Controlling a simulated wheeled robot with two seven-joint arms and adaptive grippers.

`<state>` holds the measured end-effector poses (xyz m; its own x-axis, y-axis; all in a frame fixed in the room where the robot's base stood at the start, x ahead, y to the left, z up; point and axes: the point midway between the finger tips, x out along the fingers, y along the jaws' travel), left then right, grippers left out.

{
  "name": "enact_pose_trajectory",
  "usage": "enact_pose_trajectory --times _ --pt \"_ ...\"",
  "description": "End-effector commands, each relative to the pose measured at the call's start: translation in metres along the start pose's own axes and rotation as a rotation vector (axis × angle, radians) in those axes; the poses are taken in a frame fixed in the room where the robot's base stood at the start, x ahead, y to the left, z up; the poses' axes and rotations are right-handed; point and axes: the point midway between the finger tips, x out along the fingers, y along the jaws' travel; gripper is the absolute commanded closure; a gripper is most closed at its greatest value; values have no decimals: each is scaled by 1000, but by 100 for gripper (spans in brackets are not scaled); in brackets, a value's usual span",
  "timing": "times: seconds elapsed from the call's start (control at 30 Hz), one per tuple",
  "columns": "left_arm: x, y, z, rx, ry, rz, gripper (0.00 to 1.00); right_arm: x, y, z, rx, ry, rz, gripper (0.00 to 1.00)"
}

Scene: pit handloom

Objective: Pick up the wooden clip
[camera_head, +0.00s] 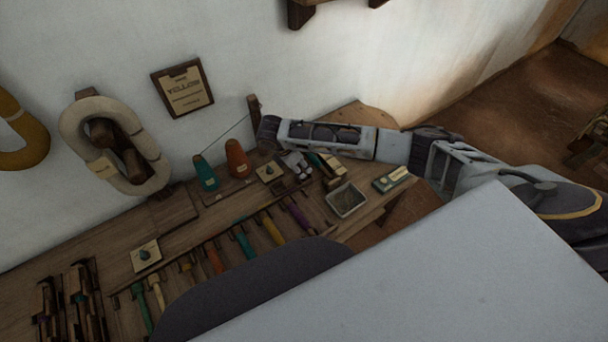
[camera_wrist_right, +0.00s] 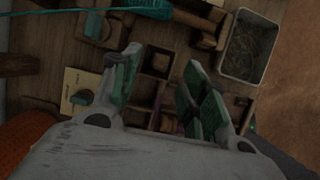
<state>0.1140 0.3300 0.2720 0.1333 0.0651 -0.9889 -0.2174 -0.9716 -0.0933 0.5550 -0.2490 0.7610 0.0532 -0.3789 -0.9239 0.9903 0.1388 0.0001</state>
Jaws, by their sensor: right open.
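My right gripper (camera_head: 298,168) reaches down over the right part of the wooden bench. In the right wrist view its two green-padded fingers (camera_wrist_right: 160,78) stand apart with nothing held between them. Below and between them is a dark wooden tray with small compartments (camera_wrist_right: 156,62). Small, dim pieces lie in its lower compartments, partly hidden by the fingers. I cannot tell for sure which piece is the wooden clip. A brown wooden piece (camera_wrist_right: 196,38) lies just beyond the tray, to the right of the fingers. My left gripper is not in view.
A grey bin (camera_head: 347,199) stands right of the gripper, near the bench edge. Orange (camera_head: 237,158) and teal (camera_head: 205,174) cones stand left of it, by the wall. Several colored-handled tools line the bench front. A white skein (camera_head: 75,130) hangs on the wall.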

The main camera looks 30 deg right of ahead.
Motion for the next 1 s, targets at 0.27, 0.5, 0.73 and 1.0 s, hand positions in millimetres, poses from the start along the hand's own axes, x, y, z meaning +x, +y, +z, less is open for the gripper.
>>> enact_pose_trajectory --times 0.27,0.5,0.73,1.0 --pt "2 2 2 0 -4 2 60 31 0 -1 0 -1 -3 55" --pt "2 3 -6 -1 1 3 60 46 0 -1 0 0 -1 55" --pt "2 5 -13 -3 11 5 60 46 0 -1 0 0 0 55" --pt "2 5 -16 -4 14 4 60 46 0 -1 0 0 0 62"
